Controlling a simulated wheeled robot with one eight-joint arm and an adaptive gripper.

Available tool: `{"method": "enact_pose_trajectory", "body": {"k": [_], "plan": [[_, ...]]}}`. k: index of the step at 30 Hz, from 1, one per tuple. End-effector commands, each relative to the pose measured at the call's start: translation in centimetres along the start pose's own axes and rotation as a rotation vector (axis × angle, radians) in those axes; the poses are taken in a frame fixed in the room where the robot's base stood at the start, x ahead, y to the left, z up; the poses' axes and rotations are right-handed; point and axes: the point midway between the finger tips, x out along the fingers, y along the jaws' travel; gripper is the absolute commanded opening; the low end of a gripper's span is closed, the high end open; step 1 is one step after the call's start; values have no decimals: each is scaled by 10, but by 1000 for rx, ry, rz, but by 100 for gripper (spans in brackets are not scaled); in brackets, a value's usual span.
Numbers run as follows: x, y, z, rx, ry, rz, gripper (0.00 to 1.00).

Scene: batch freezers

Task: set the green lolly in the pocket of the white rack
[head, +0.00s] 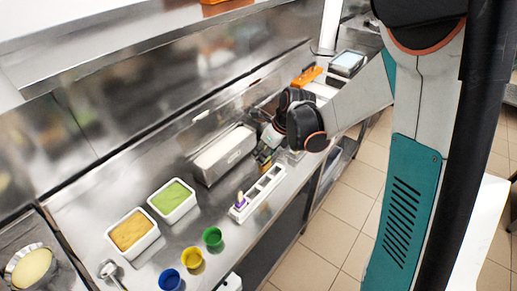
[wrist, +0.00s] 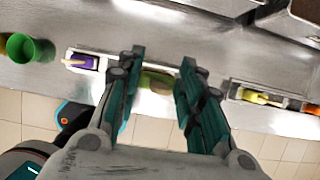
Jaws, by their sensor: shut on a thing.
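The white rack (head: 251,206) stands on the steel counter, long and narrow with several pockets. A purple lolly (head: 240,199) sits in its near-end pocket; the other pockets in the head view look empty. The rack (wrist: 90,53) and purple lolly (wrist: 84,62) also show at the left of the wrist view. My gripper (head: 264,162) is near the rack's far end. In the wrist view, my gripper (wrist: 160,84) is shut on the green lolly (wrist: 155,82), between its two fingers. The fingers partly hide the rack, and I cannot tell the lolly's height above it.
Another holder with a yellow lolly (wrist: 254,97) and an orange lolly (wrist: 312,109) lies right in the wrist view. Blue (head: 169,280), yellow (head: 192,257) and green (head: 212,237) cups stand near the counter edge. A long metal-sided container (head: 223,155) stands behind the rack.

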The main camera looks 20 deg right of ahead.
Motion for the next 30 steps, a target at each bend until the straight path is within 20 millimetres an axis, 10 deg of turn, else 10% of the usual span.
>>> {"method": "enact_pose_trajectory", "body": {"k": [30], "plan": [[50,0,-23,1,0,0,13]]}}
